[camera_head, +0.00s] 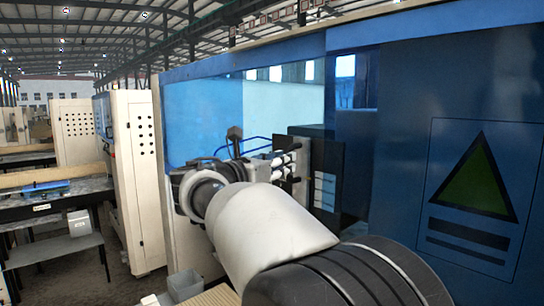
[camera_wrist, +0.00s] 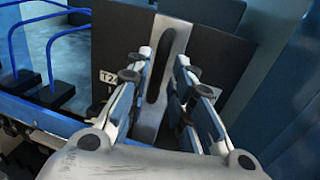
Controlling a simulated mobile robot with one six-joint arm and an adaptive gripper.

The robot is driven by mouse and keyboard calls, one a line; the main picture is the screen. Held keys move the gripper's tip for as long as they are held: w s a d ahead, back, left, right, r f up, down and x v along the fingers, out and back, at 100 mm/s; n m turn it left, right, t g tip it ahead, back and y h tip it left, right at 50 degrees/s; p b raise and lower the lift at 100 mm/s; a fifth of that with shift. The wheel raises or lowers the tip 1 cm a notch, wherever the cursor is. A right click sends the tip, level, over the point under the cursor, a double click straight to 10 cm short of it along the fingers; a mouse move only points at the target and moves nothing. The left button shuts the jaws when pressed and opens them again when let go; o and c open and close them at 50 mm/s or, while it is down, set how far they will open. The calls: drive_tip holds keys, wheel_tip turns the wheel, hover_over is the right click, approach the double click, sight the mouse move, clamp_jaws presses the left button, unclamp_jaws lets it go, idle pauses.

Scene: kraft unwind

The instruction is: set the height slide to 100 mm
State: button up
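In the wrist view, an upright pale metal plate with a long dark slot (camera_wrist: 156,82) stands against a dark panel (camera_wrist: 222,58). It may be the height slide, but I cannot read a scale or a set value. My gripper (camera_wrist: 165,56) is open, its two fingers apart, with the slotted plate showing between and beyond them. I cannot tell whether either finger touches it. In the head view my gripper (camera_head: 294,159) is at the dark panel (camera_head: 328,158) on the blue machine; my arm and gripper hide the slide there.
A small tag (camera_wrist: 110,77) reading about "T24" is left of the fingers. Blue bent tubes on black feet (camera_wrist: 58,84) stand further left. The blue machine (camera_head: 400,150) has an opening around my gripper. A grey bin (camera_head: 184,285) and a table (camera_head: 60,197) are at left.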

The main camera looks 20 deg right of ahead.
sight(290, 175)
drive_tip(key=x, duration=0.4)
drive_tip(key=shift+w+d+p, duration=0.1)
drive_tip(key=shift+p, duration=0.2)
drive_tip(key=shift+c, duration=0.2)
clamp_jaws()
